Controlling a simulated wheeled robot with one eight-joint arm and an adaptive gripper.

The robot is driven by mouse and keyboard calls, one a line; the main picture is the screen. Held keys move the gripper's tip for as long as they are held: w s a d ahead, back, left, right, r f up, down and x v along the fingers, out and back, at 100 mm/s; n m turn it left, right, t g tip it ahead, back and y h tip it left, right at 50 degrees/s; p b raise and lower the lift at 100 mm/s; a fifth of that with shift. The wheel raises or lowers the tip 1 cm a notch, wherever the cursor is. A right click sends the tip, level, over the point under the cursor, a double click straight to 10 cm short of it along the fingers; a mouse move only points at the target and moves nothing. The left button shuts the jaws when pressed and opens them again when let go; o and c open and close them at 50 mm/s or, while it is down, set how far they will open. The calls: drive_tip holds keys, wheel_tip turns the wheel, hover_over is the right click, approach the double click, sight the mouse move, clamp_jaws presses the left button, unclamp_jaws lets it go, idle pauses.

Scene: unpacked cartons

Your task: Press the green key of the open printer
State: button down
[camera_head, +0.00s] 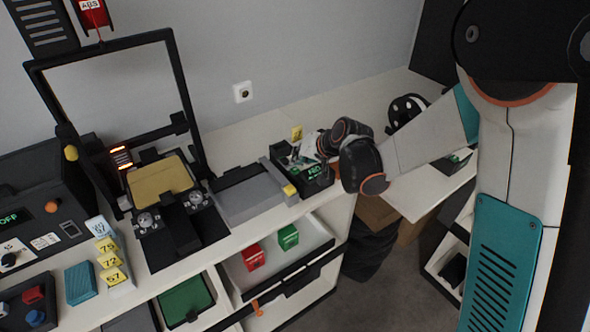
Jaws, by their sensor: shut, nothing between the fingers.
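A small black device (303,181) stands on the white bench, with a small green-lit patch (314,170) on its front; I cannot tell whether this patch is the key. My gripper (312,148) is at the end of my arm, which reaches in from the right. It is shut and empty, over the back right part of this device. Contact cannot be told, and the gripper hides part of the device top. To the left stands a large open black frame (183,75) with a gold plate (160,180) at its base.
A flat grey unit (248,198) lies left of the small device. A black control box (40,190) shows OFF at far left. Yellow number tags (112,262) stand near the front edge. A black spool (405,109) sits behind my wrist. Red (253,257) and green (288,237) boxes lie below.

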sight(298, 168)
drive_tip(key=shift+f, duration=0.1)
drive_tip(key=shift+f+b, duration=0.3)
drive_tip(key=shift+b, duration=0.15)
drive_tip(key=shift+f+b, duration=0.45)
drive_tip(key=shift+f, duration=0.05)
idle(0.8)
idle(0.3)
drive_tip(key=shift+r+p, duration=0.6)
drive_tip(key=shift+r, duration=0.35)
drive_tip(key=shift+r+p, duration=1.6)
drive_tip(key=shift+r, duration=0.9)
